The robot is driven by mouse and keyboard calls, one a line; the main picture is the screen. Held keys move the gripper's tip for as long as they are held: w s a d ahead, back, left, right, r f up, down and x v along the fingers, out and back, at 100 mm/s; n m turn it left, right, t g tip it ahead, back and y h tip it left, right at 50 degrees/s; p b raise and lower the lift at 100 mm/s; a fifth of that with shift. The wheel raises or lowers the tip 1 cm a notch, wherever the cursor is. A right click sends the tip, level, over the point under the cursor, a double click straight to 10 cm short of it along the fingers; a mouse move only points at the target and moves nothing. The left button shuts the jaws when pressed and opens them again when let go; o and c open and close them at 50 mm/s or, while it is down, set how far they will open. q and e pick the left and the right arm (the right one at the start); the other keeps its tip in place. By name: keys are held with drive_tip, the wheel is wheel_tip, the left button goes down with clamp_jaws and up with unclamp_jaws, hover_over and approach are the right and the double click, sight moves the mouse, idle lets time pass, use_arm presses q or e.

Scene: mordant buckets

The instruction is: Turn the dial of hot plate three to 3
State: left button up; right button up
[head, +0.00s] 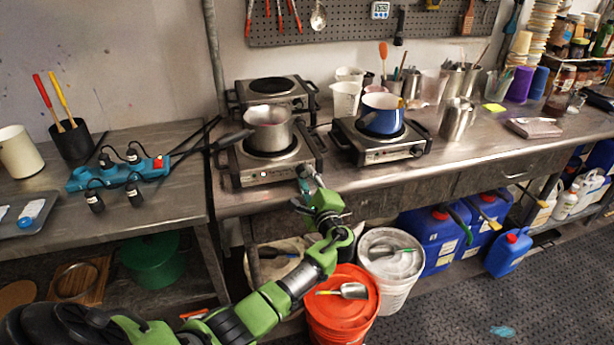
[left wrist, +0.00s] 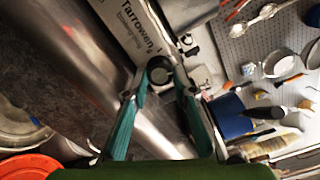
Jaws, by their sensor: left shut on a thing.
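Three hot plates stand on the steel bench in the head view: one at the back left (head: 272,97) with a bare burner, one at the front left (head: 262,176) under a grey saucepan (head: 268,128), and one at the right (head: 390,154) under a blue pot (head: 382,113). I cannot read which is number three. My left gripper (head: 306,174) is at the right end of the front-left plate's front panel. In the left wrist view its teal fingers (left wrist: 160,80) are around a round dark dial (left wrist: 159,70) on the panel. The dial's setting is not readable.
A blue power strip (head: 118,173) with plugs lies on the left table. Metal beakers (head: 456,118) stand to the right on the bench. Below are an orange bucket (head: 343,310), a white bucket (head: 391,280) and blue canisters (head: 432,238). The floor at right is mostly clear.

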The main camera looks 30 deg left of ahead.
use_arm(q)
drive_tip(key=shift+m, duration=0.3)
drive_tip(key=shift+f, duration=0.1)
drive_tip(key=o, duration=1.1)
drive_tip(key=shift+d, duration=0.1)
drive_tip(key=v, duration=1.2)
